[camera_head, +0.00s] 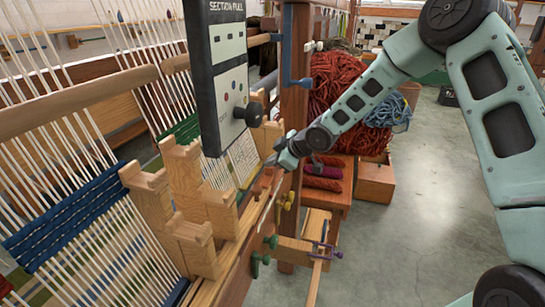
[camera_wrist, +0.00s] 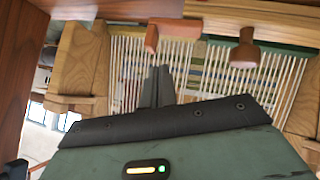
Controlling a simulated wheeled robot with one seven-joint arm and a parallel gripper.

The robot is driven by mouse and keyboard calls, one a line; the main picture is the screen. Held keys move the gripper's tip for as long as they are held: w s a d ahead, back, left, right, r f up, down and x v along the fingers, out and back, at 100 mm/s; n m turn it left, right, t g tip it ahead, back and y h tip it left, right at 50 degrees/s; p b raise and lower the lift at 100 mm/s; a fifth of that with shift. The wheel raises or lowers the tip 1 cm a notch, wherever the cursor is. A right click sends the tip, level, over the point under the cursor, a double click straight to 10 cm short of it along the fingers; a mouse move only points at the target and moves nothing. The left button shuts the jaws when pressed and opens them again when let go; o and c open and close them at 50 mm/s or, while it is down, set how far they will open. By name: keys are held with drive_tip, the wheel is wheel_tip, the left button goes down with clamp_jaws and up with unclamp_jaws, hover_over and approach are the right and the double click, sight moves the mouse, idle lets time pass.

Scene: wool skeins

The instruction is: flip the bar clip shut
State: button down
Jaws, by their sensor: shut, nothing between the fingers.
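A small reddish-orange wooden piece (camera_wrist: 170,29), which may be the bar clip, sits on the loom's wooden bar just beyond my fingertips in the wrist view. It stands up at its left end, with a flat arm reaching right; I cannot tell whether it is latched. A brown rounded peg (camera_wrist: 244,52) sits to its right. My gripper (camera_wrist: 158,72) is shut and empty, its dark fingers together just below the reddish piece, with no clear contact. In the head view my gripper (camera_head: 270,162) is at the loom's front, right of the hanging panel; the clip is too small there to be sure of.
A grey panel (camera_head: 222,85) with a dark knob hangs close left of my gripper. Wooden notched posts (camera_head: 185,185) and stretched warp threads fill the left. Coloured clamps (camera_head: 270,243) stick out below the beam. Open floor (camera_head: 420,180) lies to the right.

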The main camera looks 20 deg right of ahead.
drive_tip(key=shift+s, duration=0.1)
drive_tip(key=shift+s+a+f+b, duration=0.15)
drive_tip(key=shift+s+a+b, duration=0.35)
drive_tip(key=shift+b, duration=0.2)
